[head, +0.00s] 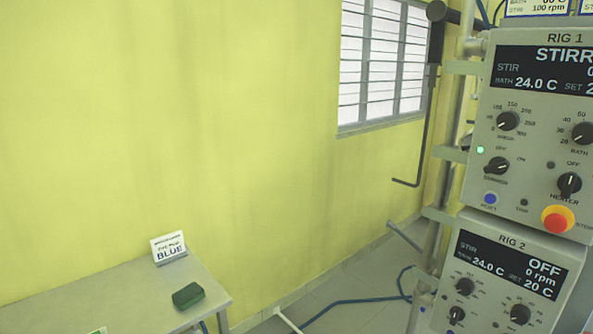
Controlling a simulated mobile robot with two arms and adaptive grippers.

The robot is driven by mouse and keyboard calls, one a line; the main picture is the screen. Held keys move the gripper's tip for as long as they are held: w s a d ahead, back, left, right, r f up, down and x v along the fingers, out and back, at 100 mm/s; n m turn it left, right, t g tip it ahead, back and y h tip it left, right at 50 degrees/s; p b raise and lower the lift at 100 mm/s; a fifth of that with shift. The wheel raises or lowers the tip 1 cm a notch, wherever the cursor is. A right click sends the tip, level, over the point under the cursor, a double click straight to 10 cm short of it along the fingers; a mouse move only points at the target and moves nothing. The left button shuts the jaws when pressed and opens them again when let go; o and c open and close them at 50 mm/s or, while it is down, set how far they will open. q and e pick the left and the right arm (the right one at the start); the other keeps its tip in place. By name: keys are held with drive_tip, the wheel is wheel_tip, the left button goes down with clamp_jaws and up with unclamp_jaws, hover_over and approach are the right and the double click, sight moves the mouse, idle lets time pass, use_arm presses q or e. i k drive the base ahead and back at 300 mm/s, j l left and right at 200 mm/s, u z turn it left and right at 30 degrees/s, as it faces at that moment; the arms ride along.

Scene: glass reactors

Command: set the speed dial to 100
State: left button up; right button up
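The Rig 1 control box (530,170) is at the right, cut off by the picture's edge. Its speed dial (507,121) is a black knob at the upper left of the panel, ringed by numbers. The knob's pointer looks turned to the lower left, but its exact value is too small to read. The Rig 1 screen (541,70) shows "STIRR", cut off, with bath 24.0 C. A card (548,8) above it reads 100 rpm. Neither of my grippers is in view.
Rig 1 also has a stirrer knob (497,166), heater knob (570,183), blue reset button (490,198), red stop button (557,218) and lit green lamp (480,149). The Rig 2 box (500,275) is below, reading OFF. A table (120,290) stands lower left.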

sight(508, 120)
drive_tip(key=z, duration=1.25)
